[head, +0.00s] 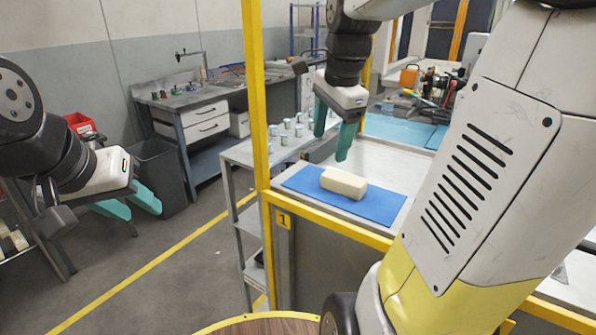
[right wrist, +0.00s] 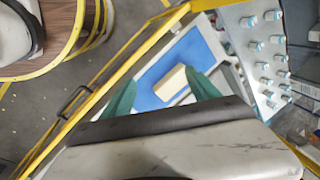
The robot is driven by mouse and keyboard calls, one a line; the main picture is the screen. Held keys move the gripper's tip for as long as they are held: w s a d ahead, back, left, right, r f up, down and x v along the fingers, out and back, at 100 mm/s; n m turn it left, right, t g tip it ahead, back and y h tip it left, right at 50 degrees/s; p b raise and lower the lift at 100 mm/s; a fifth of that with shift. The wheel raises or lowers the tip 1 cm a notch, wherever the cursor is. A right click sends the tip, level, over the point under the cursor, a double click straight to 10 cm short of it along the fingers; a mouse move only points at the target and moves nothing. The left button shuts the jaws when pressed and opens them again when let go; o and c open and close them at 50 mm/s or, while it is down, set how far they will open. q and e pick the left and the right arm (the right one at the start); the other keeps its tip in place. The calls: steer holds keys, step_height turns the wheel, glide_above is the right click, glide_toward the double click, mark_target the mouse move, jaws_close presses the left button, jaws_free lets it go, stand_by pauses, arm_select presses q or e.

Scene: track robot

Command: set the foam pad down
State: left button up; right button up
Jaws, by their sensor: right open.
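The foam pad, a cream block with rounded edges (head: 343,183), lies flat on a blue mat (head: 382,206) on a light worktop. In the right wrist view the foam pad (right wrist: 171,83) shows between and beyond the two fingers, on the blue mat (right wrist: 190,53). My right gripper (head: 332,138) points down above the foam pad with its teal fingers apart. It is empty and clear of the pad. My left gripper (head: 131,207) is far to the left over the floor, fingers apart, holding nothing.
A yellow post (head: 256,100) and a yellow rail (head: 330,224) edge the worktop's near side. Several small cups (head: 284,138) stand on a grey shelf unit left of it. A workbench (head: 200,105) and a dark bin (head: 158,175) stand behind.

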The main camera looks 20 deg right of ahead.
steer(key=s+a+f+n+t+y, duration=0.2)
steer(key=s+a+n, duration=0.6)
steer(key=n, duration=0.8)
steer(key=s+f+t, duration=0.1)
steer(key=s, duration=0.1)
steer(key=shift+s, duration=0.3)
steer(key=shift+f, duration=0.1)
